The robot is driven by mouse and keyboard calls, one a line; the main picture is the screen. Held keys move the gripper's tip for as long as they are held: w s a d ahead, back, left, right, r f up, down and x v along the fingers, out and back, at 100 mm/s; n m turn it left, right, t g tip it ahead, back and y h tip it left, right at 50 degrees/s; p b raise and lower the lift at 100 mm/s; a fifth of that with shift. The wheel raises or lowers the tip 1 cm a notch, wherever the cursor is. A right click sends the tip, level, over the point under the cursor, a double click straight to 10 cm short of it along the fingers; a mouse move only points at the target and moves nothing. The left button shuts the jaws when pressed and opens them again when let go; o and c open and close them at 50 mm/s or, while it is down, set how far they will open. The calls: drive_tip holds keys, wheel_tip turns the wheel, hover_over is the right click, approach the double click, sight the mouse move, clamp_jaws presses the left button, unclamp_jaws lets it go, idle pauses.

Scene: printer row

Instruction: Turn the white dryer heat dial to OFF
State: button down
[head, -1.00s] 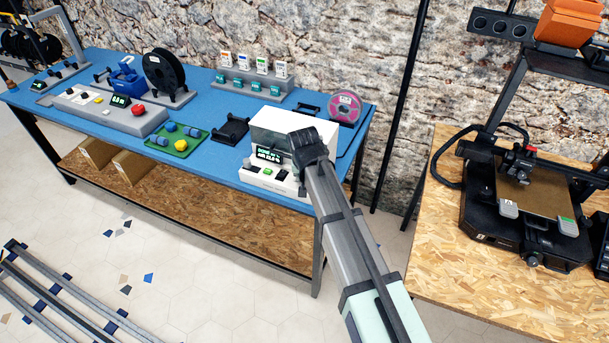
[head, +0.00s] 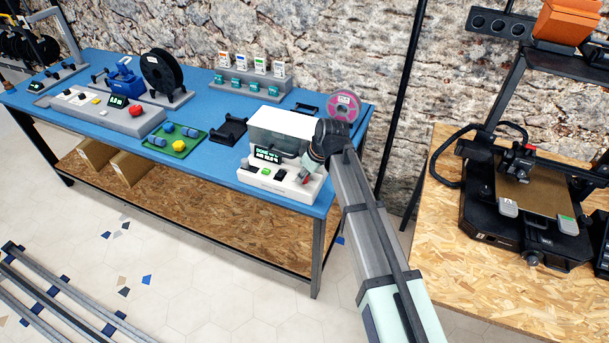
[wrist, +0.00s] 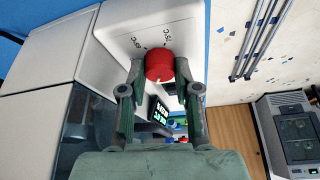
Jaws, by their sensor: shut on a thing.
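The white dryer (head: 285,128) stands at the right end of the blue table, its front panel facing me. Its red heat dial (wrist: 159,66) sits on the white panel, with small temperature labels printed around its far side in the wrist view. The dial's setting is too small to read surely. My gripper (wrist: 160,72) is shut on the dial, one finger on each side. In the head view my gripper (head: 306,174) reaches down to the dryer's right front corner, and only a little red shows there.
The dryer's lit display (head: 267,154) and green button (head: 265,171) lie left of my gripper. A pink spool (head: 344,106) stands behind the dryer. A green tray (head: 190,149) and a black holder (head: 229,130) are to the left.

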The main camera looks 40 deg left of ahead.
drive_tip(key=shift+n+g+b, duration=0.3)
drive_tip(key=shift+n+g, duration=0.5)
drive_tip(key=shift+n, duration=1.1)
drive_tip(key=c, duration=1.1)
unclamp_jaws()
drive_tip(key=shift+c, duration=0.2)
drive_tip(key=shift+w+r, duration=0.1)
drive_tip(key=v, duration=1.1)
drive_tip(key=shift+r, duration=0.45)
